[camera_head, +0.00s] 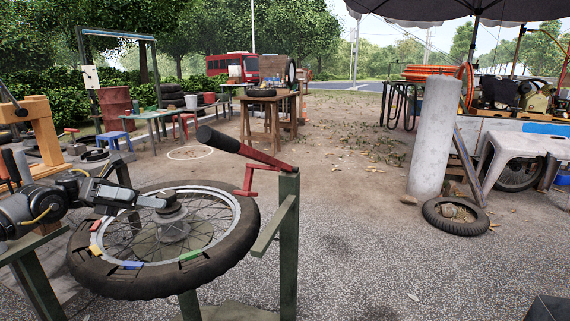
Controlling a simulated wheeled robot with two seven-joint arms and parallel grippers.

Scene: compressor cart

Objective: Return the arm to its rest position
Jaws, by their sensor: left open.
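My left arm comes in from the left edge. My left gripper (138,202) is open and empty over the left part of a spoked wheel with a black tyre (190,272). Its fingers point right, towards the wheel's hub (172,222); I cannot tell whether they touch anything. The wheel lies flat on a green metal stand (289,245). Coloured pieces sit along its rim, among them a blue one (131,265) and a green one (190,255). My right gripper is not in view.
A red lever with a black grip (245,149) rises from the stand's post, right of the wheel. The gravel between is open.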

